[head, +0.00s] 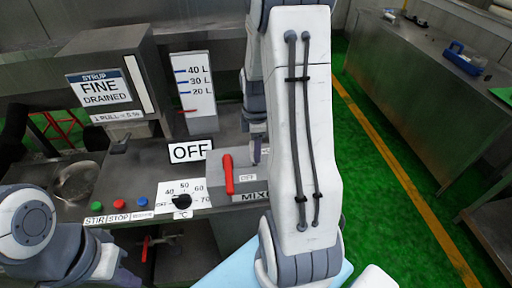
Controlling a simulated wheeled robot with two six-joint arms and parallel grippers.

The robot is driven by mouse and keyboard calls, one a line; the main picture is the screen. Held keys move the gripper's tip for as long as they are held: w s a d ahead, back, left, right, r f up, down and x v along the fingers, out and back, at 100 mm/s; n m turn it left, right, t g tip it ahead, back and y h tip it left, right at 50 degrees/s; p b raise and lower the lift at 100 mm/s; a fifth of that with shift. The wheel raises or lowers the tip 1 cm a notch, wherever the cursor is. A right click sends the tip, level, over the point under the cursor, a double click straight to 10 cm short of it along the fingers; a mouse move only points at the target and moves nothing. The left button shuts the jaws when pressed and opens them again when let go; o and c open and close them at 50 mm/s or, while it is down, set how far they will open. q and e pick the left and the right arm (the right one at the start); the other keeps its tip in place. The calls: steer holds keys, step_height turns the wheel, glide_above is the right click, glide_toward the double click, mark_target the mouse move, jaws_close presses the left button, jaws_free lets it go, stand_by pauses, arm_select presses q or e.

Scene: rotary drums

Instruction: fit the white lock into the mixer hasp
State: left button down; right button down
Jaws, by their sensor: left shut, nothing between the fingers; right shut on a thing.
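The mixer switch box (218,188) stands on the steel counter, with a red lever (228,174) standing upright and a small OFF label on its top. My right arm covers the box's right part, and I cannot make out the hasp. My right gripper (256,150) points down at the back of the box, beside my arm link. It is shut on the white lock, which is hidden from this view. I cannot tell whether the lock touches the hasp. My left gripper (103,266) is low at the left, shut and empty, in front of the counter.
The counter carries a black temperature knob (182,201), several stir and stop buttons (119,204), an OFF sign (190,151) and a litre gauge (195,85). A syrup dispenser (107,85) stands at the left. Green floor is free at the right, before another bench (440,95).

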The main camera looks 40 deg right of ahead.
steer(key=shift+f+b, duration=1.3)
steer(key=shift+f, duration=0.5)
steer(key=shift+c, duration=0.8)
jaws_free()
steer(key=shift+r, duration=0.1)
step_height(320, 180, up, 10)
steer(key=shift+r+b, duration=0.2)
steer(key=shift+b, duration=0.45)
